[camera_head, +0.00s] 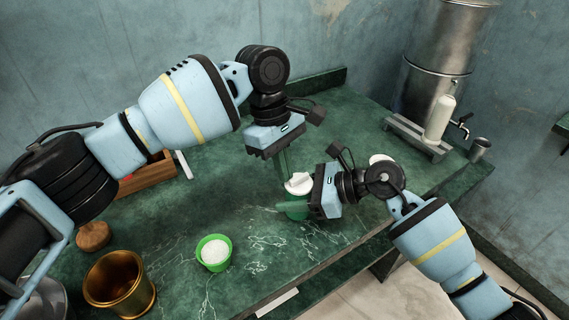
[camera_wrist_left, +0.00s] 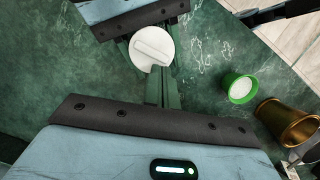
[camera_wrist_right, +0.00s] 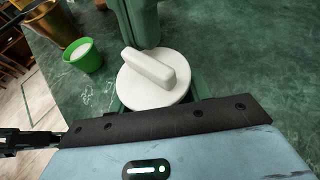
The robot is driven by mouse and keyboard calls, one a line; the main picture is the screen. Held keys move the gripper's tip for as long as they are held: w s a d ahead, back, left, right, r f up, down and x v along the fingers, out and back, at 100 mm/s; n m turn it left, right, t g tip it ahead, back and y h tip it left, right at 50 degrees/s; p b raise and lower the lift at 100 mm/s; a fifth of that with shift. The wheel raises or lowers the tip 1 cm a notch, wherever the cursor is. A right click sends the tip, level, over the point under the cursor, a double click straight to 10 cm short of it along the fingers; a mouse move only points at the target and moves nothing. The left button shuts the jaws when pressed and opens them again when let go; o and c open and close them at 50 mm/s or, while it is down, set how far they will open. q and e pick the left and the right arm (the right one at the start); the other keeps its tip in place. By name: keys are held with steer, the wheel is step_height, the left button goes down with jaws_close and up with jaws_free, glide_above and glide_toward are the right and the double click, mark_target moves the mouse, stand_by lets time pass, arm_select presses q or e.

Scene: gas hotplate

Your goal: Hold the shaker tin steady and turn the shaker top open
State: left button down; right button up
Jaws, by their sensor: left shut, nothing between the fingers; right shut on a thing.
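The white round shaker top (camera_head: 298,183) sits on the tin. Its raised straight ridge (camera_wrist_right: 150,67) shows clearly in the right wrist view, and the top (camera_wrist_left: 148,48) also shows in the left wrist view. My left gripper (camera_head: 284,172) points down, shut and empty, with its fingertips close beside the ridge at the top's edge. I cannot tell whether they touch it. The tin's body is mostly hidden by my right fingers.
A green cup of white grains (camera_head: 214,252) and a brass pot (camera_head: 119,284) stand at the front left. A wooden box (camera_head: 147,176) lies behind my left arm. A metal urn (camera_head: 437,60) with a white bottle (camera_head: 439,119) stands at the back right. The counter's front edge is close.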

mark_target(294, 191)
arm_select(q)
steer(key=shift+s+n, duration=0.3)
steer(key=shift+s+d+n+t+h, duration=0.15)
steer(key=shift+s+n+t, duration=0.15)
steer(key=shift+n, duration=0.7)
steer(key=shift+s+a+n+t+h, duration=0.1)
steer(key=shift+s+n+t+h, duration=0.15)
steer(key=shift+n, duration=0.75)
steer(key=shift+s+d, duration=0.55)
steer(key=shift+s, duration=0.1)
stand_by(1.5)
steer(key=shift+w, duration=0.1)
stand_by(0.4)
